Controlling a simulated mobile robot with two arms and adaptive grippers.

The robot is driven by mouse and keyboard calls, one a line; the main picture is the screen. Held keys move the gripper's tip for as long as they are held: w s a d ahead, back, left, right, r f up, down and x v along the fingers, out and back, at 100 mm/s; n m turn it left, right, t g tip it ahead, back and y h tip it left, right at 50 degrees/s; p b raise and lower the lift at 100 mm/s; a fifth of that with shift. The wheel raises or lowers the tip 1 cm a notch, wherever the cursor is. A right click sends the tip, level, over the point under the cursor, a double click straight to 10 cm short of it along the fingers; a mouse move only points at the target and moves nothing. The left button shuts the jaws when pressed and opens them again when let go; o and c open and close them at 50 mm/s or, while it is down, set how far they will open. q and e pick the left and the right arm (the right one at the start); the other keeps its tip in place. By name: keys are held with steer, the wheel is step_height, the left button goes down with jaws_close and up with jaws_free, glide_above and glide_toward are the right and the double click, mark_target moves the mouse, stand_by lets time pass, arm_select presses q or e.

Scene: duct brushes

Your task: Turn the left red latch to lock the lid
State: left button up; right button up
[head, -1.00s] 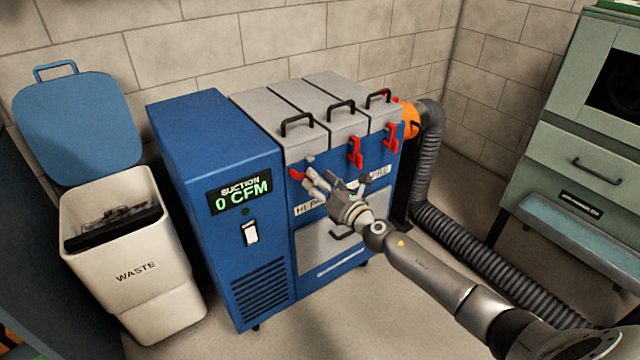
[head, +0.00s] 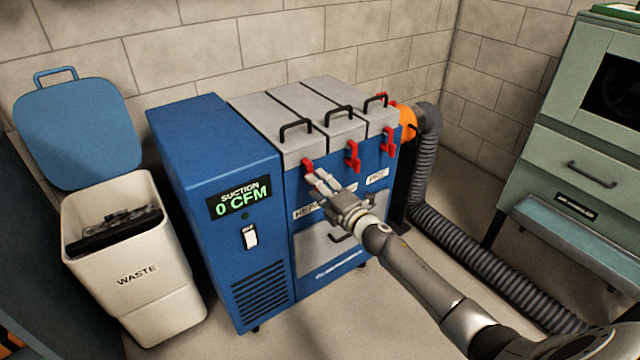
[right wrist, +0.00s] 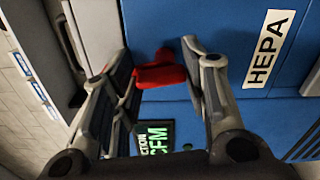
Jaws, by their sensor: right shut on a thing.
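The left red latch (head: 307,165) is on the upper front of the blue suction unit (head: 210,150), just below the front edge of the left grey lid (head: 262,122). The lid lies flat and closed. My right gripper (head: 312,177) reaches the latch from the lower right, its fingers closed in on it. In the right wrist view the red latch (right wrist: 160,72) shows between the two fingertips (right wrist: 158,60); part of it is hidden by them. My left gripper is not in view.
Two more red latches (head: 352,157) (head: 388,143) hang upright to the right. Black handles (head: 297,128) stand on the lids. A white waste bin (head: 130,265) stands left, and a grey hose (head: 425,160) and green cabinet (head: 570,150) stand right.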

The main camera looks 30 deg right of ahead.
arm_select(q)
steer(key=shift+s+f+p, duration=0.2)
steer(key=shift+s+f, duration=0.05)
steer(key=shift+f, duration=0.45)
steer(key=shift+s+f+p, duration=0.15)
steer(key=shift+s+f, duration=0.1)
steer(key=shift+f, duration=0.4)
arm_select(e)
steer(key=shift+d+m, duration=0.15)
steer(key=shift+m, duration=0.95)
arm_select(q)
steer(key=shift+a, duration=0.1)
arm_select(e)
steer(key=o, duration=1)
steer(key=s+d, duration=0.1)
steer(key=s, duration=1)
steer(key=shift+s+d, duration=0.35)
steer(key=shift+s, duration=0.05)
steer(key=shift+f, duration=0.15)
